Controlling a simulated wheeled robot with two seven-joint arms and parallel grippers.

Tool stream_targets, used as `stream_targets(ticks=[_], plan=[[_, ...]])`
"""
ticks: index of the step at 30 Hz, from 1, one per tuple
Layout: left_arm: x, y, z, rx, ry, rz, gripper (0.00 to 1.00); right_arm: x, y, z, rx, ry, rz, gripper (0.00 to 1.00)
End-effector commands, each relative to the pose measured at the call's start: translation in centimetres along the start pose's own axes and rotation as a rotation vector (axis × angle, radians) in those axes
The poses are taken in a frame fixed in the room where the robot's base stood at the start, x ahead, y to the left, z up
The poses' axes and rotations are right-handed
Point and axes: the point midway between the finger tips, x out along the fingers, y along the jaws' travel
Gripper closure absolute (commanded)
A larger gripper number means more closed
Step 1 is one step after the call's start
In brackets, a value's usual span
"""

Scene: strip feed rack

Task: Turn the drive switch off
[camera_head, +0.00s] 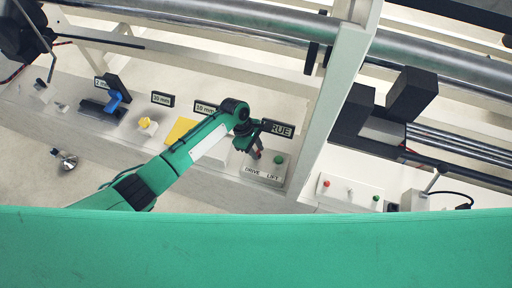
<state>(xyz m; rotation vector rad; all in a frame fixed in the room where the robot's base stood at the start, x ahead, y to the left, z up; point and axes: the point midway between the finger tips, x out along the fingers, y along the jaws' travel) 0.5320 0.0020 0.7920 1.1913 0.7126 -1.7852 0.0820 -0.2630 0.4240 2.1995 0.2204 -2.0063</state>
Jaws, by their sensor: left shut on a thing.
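A pale switch plate (269,177) labelled DRIVE and LIFT sits on the rack's front beam, right of centre. The lift switch (279,158) shows on its right side. My left arm reaches up from the lower left, and my left gripper (256,151) is over the DRIVE side of the plate, shut on the drive switch. The gripper mostly covers that switch, so its position cannot be made out. My right gripper is not in view.
A dark sign (280,129) reading "RUE" stands just behind the gripper. A pale upright post (333,90) rises right of the plate. A box with red and green buttons (350,192) is further right. A yellow plate (180,131) and a blue-handled clamp (117,99) lie left.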

Motion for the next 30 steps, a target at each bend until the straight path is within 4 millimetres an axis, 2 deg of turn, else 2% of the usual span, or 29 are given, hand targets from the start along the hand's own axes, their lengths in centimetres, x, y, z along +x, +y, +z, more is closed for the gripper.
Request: stream_targets(ticks=[9, 30], plan=[[-0.2, 0.3, 0.2, 0.268, -0.002, -0.112, 0.94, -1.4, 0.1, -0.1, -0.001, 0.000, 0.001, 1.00], [0.1, 0.6, 0.3, 0.883, 0.000, -0.366, 0.94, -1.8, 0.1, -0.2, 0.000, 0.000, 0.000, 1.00]])
